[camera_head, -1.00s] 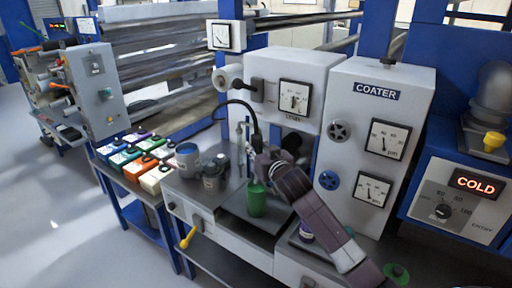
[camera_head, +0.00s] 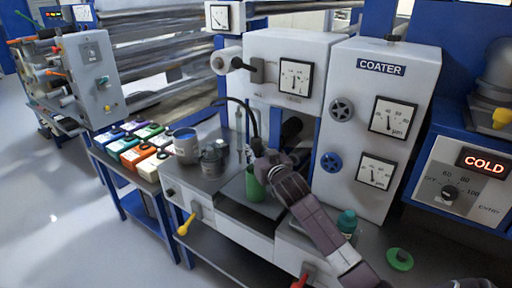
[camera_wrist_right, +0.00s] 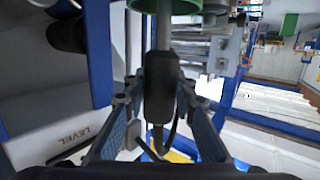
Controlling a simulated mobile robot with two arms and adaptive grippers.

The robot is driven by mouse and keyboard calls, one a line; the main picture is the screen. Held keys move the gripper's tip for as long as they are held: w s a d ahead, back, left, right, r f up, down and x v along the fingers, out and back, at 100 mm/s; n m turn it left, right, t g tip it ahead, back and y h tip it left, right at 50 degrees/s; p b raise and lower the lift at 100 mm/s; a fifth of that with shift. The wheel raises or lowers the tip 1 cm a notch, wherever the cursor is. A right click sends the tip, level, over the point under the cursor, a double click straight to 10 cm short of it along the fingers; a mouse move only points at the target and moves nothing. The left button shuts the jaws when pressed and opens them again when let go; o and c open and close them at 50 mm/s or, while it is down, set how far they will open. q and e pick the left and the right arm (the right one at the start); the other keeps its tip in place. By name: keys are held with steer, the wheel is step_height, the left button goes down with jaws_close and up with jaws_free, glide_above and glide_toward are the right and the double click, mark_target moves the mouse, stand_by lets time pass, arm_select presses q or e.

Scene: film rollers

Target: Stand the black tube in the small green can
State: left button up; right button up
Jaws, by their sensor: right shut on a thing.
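The small green can (camera_head: 255,187) stands on the dark bench top in front of the coater. My right gripper (camera_head: 265,160) is just above it and partly hides its mouth. In the right wrist view, my right gripper (camera_wrist_right: 158,105) is shut on the black tube (camera_wrist_right: 160,85), which has a thick black sleeve and a thinner grey end. The grey end runs to the green can (camera_wrist_right: 165,6) at the top edge; how deep it reaches is hidden. In the head view a black hose (camera_head: 250,112) arches down to the gripper. My left gripper is out of view.
A blue-banded tin (camera_head: 186,146) and a grey pot (camera_head: 211,160) stand left of the can. Several coloured boxes (camera_head: 130,158) sit further left. The coater (camera_head: 345,110) rises behind. A teal bottle (camera_head: 347,222) and a green disc (camera_head: 400,259) are to the right.

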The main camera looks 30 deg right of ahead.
steer(key=shift+f+b, duration=1.2)
steer(key=shift+f, duration=1.15)
steer(key=o, duration=1.1)
steer(key=shift+f, duration=0.15)
steer(key=v, duration=1.2)
steer(key=shift+a, duration=0.1)
